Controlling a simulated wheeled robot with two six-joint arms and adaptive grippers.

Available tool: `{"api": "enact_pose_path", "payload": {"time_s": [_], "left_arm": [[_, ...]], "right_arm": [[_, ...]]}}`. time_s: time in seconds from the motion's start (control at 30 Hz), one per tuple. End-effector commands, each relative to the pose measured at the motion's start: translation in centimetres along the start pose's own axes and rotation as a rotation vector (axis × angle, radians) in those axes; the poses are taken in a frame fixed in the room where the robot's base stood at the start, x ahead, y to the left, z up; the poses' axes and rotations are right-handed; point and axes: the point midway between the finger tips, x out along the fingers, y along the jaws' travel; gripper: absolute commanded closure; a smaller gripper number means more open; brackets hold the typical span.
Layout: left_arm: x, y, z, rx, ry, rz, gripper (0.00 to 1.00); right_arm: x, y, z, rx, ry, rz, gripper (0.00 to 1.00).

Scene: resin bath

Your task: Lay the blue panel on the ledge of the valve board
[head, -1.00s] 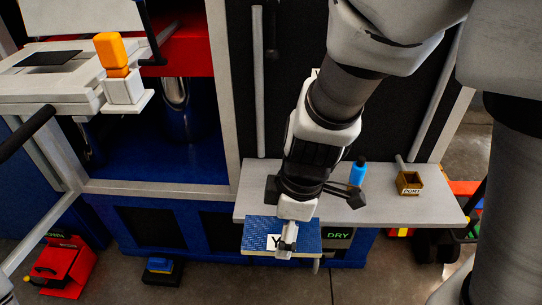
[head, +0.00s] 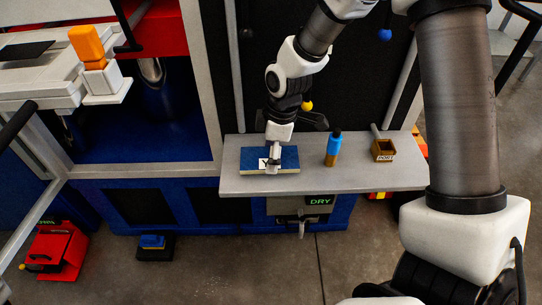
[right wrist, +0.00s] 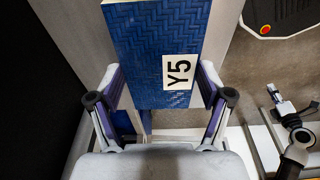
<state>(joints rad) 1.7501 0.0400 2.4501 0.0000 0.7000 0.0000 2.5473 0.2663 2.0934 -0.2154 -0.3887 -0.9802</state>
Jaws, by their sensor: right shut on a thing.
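The blue panel (head: 290,158) is a flat textured slab with a pale edge and a white label, which reads Y5 in the right wrist view (right wrist: 150,55). The panel is level over the left part of the grey ledge (head: 350,178), below the dark valve board (head: 345,85). I cannot tell whether it touches the ledge. The right gripper's fingers also flank the panel in the wrist view (right wrist: 160,105). What seems to be my left gripper (right wrist: 288,108) is small at that view's right; its opening is unclear.
A blue bottle (head: 333,148) and a brown box marked PORT (head: 383,151) stand on the ledge, right of the panel. A green DRY display (head: 320,201) is below the ledge. A yellow knob (head: 306,105) shows behind my arm. An orange block (head: 87,43) stands at left.

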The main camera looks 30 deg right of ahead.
Motion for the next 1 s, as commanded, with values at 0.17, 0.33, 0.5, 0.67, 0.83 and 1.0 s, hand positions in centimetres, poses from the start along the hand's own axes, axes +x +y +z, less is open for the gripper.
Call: {"api": "enact_pose_path", "payload": {"time_s": [0.17,0.33,0.5,0.67,0.83,1.0], "left_arm": [[0.3,0.0,0.0,0.000,0.000,0.000,0.73],[0.3,0.0,0.0,0.000,0.000,0.000,0.73],[0.3,0.0,0.0,0.000,0.000,0.000,0.73],[0.3,0.0,0.0,0.000,0.000,0.000,0.73],[0.3,0.0,0.0,0.000,0.000,0.000,0.73],[-1.0,0.0,0.0,0.000,0.000,0.000,0.73]], "right_arm": [[1.1,0.0,0.1,0.000,0.001,0.002,0.60],[1.2,0.0,0.2,0.000,0.001,0.001,0.60],[1.4,0.0,0.2,0.000,0.001,0.001,0.00],[1.4,0.0,0.2,0.000,0.001,0.001,0.00],[1.4,0.0,0.2,0.000,0.001,0.002,0.00],[-0.2,0.0,-0.1,0.001,0.001,0.002,0.00]]}}
